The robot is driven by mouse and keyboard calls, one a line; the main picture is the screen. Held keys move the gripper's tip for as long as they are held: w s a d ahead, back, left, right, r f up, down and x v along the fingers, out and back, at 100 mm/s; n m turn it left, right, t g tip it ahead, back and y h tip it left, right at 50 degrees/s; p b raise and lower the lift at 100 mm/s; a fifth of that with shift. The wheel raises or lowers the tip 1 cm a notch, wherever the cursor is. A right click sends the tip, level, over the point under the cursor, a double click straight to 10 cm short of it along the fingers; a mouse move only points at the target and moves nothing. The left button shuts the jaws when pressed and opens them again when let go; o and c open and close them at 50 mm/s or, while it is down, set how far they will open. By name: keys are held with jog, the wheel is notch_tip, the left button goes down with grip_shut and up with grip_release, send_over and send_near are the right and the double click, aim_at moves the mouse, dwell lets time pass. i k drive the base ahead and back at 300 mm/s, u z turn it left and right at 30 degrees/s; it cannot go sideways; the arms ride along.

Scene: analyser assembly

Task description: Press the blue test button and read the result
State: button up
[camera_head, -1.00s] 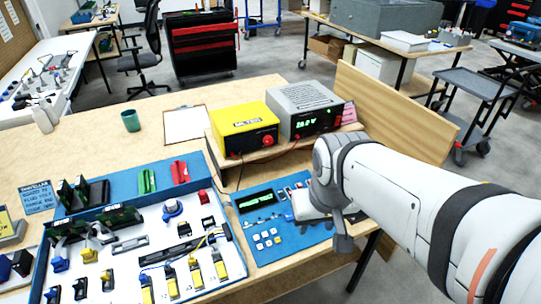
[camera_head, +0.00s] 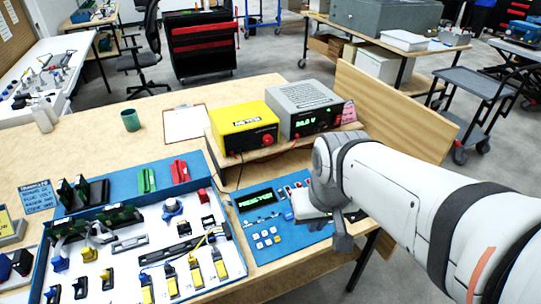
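The blue analyser panel (camera_head: 290,240) lies on the bench with a dark display (camera_head: 257,198) showing short green text, too blurred to read surely. White keys (camera_head: 265,238) sit below the display. A small blue spot (camera_head: 288,215), possibly the blue test button, shows right of the keys, close to my gripper. My gripper (camera_head: 335,225) points down over the panel's right part. One dark finger shows; the other is hidden behind the wrist, so its opening and any contact cannot be told. My arm hides the panel's right edge.
A white tray (camera_head: 118,268) with several modules and connectors stands left of the panel. A yellow meter (camera_head: 244,124) and grey power supply (camera_head: 303,107) stand on a wooden riser behind it. A clipboard (camera_head: 187,122) and green cup (camera_head: 131,120) are farther back, with bare bench around them.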

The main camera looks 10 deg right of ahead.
aim_at(289, 215)
jog(key=u, duration=0.75)
jog(key=k, duration=1.4)
jog(key=z, duration=0.7)
jog(key=i, duration=1)
jog(key=z, duration=0.05)
